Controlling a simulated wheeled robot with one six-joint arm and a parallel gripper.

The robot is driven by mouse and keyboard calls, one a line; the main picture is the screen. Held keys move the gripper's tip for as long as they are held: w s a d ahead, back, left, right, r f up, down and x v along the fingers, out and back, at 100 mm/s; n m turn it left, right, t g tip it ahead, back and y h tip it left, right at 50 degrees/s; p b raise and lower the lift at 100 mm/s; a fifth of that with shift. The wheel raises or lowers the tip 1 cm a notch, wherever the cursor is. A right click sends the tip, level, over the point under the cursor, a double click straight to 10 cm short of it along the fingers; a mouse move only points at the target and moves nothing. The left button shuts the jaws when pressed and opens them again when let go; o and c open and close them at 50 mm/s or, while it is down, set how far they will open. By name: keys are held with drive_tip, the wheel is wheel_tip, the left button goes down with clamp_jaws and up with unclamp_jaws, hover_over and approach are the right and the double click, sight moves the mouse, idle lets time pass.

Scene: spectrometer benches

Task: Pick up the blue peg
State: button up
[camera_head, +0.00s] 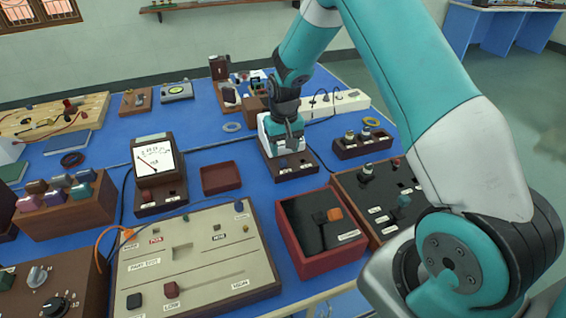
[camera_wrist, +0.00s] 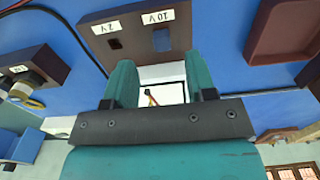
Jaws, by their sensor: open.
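The blue peg (camera_wrist: 162,40) stands in the 10V position of a dark brown meter block (camera_wrist: 135,38). A dark hole by the 2V label is beside it. In the head view the peg (camera_head: 283,163) shows small on the block's front part (camera_head: 295,172). My gripper (camera_wrist: 160,66) has its two teal fingers apart, with nothing held between them. The white meter face (camera_wrist: 168,92) shows in the gap beyond the fingers. In the head view my gripper (camera_head: 287,143) is above the block, close behind the peg, and partly hides the meter.
A small red tray (camera_head: 221,178) and another meter (camera_head: 155,160) stand to the left. A red-brown box (camera_head: 318,262) and a large beige panel (camera_head: 200,262) are in front. A socket block (camera_head: 363,146) and a white power strip (camera_head: 338,104) lie to the right and behind.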

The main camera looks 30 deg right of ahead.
sight(283, 161)
wheel_tip(283, 161, down, 5)
drive_tip(key=shift+s+a+p, duration=0.1)
drive_tip(key=shift+p, duration=0.6)
clamp_jaws()
drive_tip(key=shift+r, duration=0.1)
